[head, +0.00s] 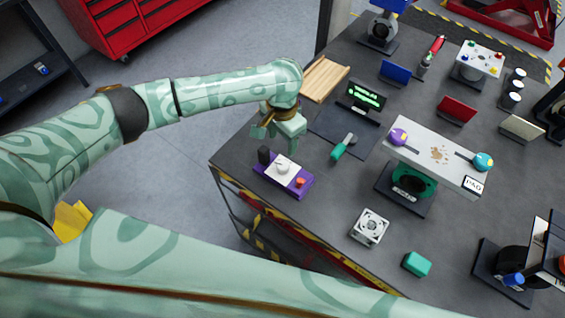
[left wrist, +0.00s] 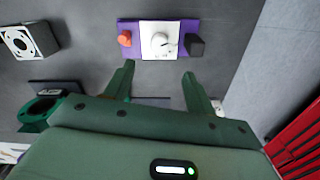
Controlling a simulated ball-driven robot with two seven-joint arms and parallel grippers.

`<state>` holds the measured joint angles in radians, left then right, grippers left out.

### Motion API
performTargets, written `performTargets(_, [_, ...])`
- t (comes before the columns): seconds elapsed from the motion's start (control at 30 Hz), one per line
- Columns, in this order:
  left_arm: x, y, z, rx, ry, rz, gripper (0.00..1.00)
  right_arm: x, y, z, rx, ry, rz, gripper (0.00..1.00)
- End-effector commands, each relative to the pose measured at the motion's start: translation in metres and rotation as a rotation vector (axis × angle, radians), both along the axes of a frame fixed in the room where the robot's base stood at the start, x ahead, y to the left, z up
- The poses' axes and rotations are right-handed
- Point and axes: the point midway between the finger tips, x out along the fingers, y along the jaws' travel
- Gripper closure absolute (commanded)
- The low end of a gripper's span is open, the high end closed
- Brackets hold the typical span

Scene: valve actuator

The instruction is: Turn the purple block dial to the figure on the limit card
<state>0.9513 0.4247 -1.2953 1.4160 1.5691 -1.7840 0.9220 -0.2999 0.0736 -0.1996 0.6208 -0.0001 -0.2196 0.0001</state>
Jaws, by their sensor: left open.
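The purple block (head: 270,177) sits near the table's front left edge. The dial (left wrist: 163,44) also shows near the top of the left wrist view, on the purple block (left wrist: 191,26). Its figures are too small to read. My left gripper (head: 282,146) is open and empty, above and behind the block. In the left wrist view its fingers (left wrist: 158,70) point toward the block, apart from it. I cannot tell which card is the limit card.
A black display with green text (head: 366,96) stands behind the block. Blue (head: 395,72), red (head: 456,109) and cream (head: 521,128) cards stand farther back.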

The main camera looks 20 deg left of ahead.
Motion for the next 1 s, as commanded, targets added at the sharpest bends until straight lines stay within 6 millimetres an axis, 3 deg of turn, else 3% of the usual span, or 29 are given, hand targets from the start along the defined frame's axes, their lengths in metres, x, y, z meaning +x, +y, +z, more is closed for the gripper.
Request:
performTargets(0.03, [-0.001, 0.000, -0.018, -0.001, 0.004, 0.001, 0.45, 0.000, 0.000, -0.008, 0.000, 0.001, 0.000, 0.64])
performTargets(0.2, [-0.001, 0.000, -0.063, -0.001, 0.003, 0.000, 0.45, -0.001, -0.002, -0.022, -0.002, 0.003, 0.002, 0.64])
performTargets(0.4, [-0.001, -0.001, -0.101, -0.001, 0.001, 0.000, 0.45, -0.002, -0.004, -0.035, -0.005, 0.006, 0.002, 0.64])
performTargets(0.6, [0.000, -0.001, -0.118, -0.002, -0.001, -0.001, 0.45, -0.003, -0.006, -0.039, -0.008, 0.007, 0.004, 0.64])
performTargets(0.9, [0.000, -0.001, -0.119, -0.002, -0.002, -0.002, 0.45, -0.003, -0.006, -0.039, -0.008, 0.007, 0.004, 0.64])
performTargets(1.0, [0.000, -0.001, -0.119, -0.002, -0.002, -0.002, 0.72, -0.003, -0.006, -0.039, -0.008, 0.007, 0.003, 0.64])
